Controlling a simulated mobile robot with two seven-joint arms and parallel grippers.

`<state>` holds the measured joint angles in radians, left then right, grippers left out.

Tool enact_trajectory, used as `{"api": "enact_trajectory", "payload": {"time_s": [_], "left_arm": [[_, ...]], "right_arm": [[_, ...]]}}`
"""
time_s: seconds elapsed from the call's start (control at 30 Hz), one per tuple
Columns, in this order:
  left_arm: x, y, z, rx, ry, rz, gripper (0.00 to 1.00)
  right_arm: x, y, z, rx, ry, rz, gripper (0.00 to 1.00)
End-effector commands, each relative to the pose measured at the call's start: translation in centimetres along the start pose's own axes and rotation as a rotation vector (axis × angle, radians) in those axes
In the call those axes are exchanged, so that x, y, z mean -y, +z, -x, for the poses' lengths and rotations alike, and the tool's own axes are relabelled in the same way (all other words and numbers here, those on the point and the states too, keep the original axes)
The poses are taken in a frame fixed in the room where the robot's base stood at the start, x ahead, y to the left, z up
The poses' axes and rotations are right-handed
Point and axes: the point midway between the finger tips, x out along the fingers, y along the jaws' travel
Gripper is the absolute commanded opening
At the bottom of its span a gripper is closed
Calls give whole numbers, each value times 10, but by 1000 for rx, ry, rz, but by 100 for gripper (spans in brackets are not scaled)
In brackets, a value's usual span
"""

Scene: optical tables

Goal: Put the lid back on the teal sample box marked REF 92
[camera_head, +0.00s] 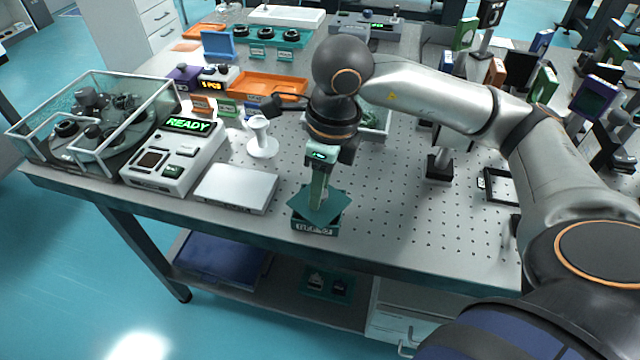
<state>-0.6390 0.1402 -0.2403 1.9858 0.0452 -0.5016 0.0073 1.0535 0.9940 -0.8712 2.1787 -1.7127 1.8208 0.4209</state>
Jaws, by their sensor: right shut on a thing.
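The teal sample box (317,230) stands near the front edge of the optical table, with a label on its front face that seems to read REF 92. My right gripper (318,192) points down over the box and is shut on the teal lid (322,210). The lid is directly above or on the box opening and looks turned relative to the box, its corners out of line with the box's sides. It hides most of the opening, and I cannot tell whether it touches the rim. My left gripper is not in view.
A flat white-grey case (236,188) lies left of the box, beside an instrument reading READY (175,150). A white spool-shaped stand (261,138) and orange tray (268,86) are behind. Right of the box, the perforated tabletop (400,215) is clear up to a black-based post (439,168).

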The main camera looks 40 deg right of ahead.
Motion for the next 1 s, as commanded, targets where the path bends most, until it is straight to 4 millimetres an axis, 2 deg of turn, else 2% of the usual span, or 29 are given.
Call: {"api": "enact_trajectory", "payload": {"time_s": [0.93,0.97,1.0], "left_arm": [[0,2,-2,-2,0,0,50],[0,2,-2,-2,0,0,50],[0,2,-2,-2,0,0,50]], "right_arm": [[0,0,0,1,-1,0,0],[0,0,0,1,-1,0,39],[0,0,0,1,0,0,43]]}}
